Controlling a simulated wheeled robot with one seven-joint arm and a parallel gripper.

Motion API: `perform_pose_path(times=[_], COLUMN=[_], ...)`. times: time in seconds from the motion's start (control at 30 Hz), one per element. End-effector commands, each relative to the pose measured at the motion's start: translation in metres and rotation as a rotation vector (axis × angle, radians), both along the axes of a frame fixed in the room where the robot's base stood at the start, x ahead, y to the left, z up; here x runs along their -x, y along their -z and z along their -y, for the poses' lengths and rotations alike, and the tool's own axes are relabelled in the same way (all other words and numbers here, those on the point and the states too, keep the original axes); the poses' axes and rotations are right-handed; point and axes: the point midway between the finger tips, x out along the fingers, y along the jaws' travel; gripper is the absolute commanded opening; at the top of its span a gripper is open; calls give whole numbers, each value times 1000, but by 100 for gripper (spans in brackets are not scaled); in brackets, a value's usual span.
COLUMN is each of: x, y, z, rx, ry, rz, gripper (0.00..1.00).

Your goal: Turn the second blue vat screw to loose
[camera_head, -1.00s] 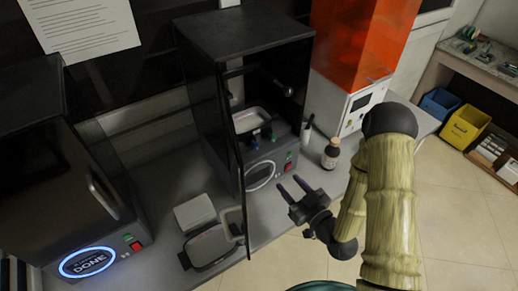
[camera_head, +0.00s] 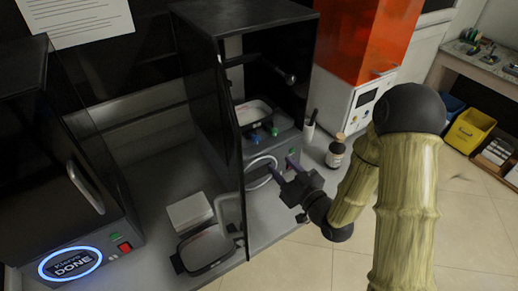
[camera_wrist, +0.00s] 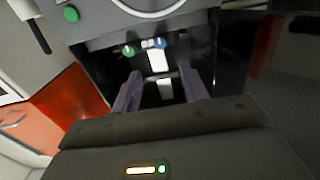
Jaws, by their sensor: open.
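The open black printer (camera_head: 245,20) stands in the middle of the head view, with a pale vat (camera_head: 256,112) inside. A blue screw (camera_head: 255,139) and a green screw (camera_head: 273,131) show at the vat's front. In the wrist view, a green screw (camera_wrist: 128,50) and a blue screw (camera_wrist: 160,43) show beyond the fingers. Which screw is the second is unclear, as is how far each is turned. My gripper (camera_head: 281,166) is open and empty, in front of the printer's front panel, apart from the screws. It also shows in the wrist view (camera_wrist: 160,88).
The printer's door stands open on the left. A brown bottle (camera_head: 336,152) stands to the right, near the orange-topped machine (camera_head: 350,35). A white box (camera_head: 188,211) and a dark-rimmed tray (camera_head: 178,262) lie left of the door. A machine reading DONE (camera_head: 72,264) is far left.

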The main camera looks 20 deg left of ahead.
Motion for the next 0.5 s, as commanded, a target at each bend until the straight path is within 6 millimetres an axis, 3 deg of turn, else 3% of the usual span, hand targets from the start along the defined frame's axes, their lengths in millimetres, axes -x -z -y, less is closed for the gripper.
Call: perform_pose_path(times=[0.27, 0.5], x=[-3, -32], y=[4, -3], z=[-6, -42], rx=[-3, -3], ry=[3, -1], rz=[1, -1], gripper=[44, 44])
